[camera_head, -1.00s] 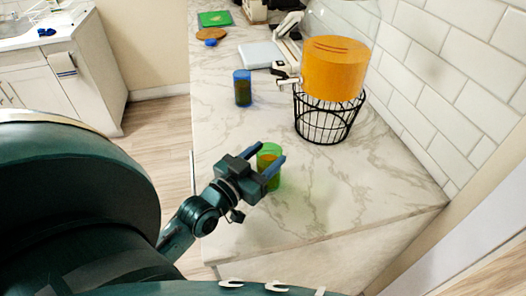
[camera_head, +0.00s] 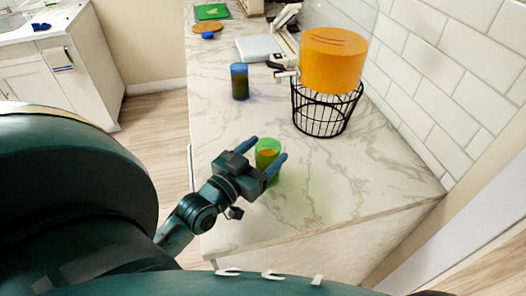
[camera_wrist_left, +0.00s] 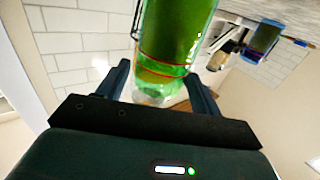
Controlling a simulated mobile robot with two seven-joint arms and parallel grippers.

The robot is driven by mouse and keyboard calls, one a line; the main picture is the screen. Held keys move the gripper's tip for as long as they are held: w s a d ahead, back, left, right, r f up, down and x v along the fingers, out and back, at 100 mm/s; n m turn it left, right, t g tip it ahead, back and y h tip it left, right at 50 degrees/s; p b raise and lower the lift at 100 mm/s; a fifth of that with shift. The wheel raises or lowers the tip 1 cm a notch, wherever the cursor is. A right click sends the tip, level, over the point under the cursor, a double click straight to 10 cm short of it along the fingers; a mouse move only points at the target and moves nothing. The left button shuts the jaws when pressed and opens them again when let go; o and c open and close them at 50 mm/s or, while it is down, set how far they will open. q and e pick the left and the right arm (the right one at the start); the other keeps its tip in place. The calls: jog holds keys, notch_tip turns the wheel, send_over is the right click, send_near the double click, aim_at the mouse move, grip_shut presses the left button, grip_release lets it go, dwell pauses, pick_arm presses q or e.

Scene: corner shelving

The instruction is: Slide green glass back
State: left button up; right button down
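The green glass (camera_head: 267,158), translucent with something orange showing inside, stands upright on the marble counter near its front left edge. My left gripper (camera_head: 266,152) is open, with its blue fingers on either side of the glass. In the left wrist view the green glass (camera_wrist_left: 172,50) rises between the two fingers of the left gripper (camera_wrist_left: 160,85). A small gap shows beside the left-hand finger; contact at the other finger is unclear. My right gripper is not in view.
A blue glass (camera_head: 239,82) stands farther back on the counter (camera_head: 330,190). A black wire basket (camera_head: 322,112) with an orange cylinder (camera_head: 333,60) is at the right, by the tiled wall. The counter between the green and blue glasses is clear.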

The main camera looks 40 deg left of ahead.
pick_arm(q)
jog(key=shift+o, duration=1)
jog(key=s+b, duration=0.2)
jog(key=s, duration=1.1)
jog(key=shift+a+b, duration=0.35)
jog(key=shift+a, duration=0.05)
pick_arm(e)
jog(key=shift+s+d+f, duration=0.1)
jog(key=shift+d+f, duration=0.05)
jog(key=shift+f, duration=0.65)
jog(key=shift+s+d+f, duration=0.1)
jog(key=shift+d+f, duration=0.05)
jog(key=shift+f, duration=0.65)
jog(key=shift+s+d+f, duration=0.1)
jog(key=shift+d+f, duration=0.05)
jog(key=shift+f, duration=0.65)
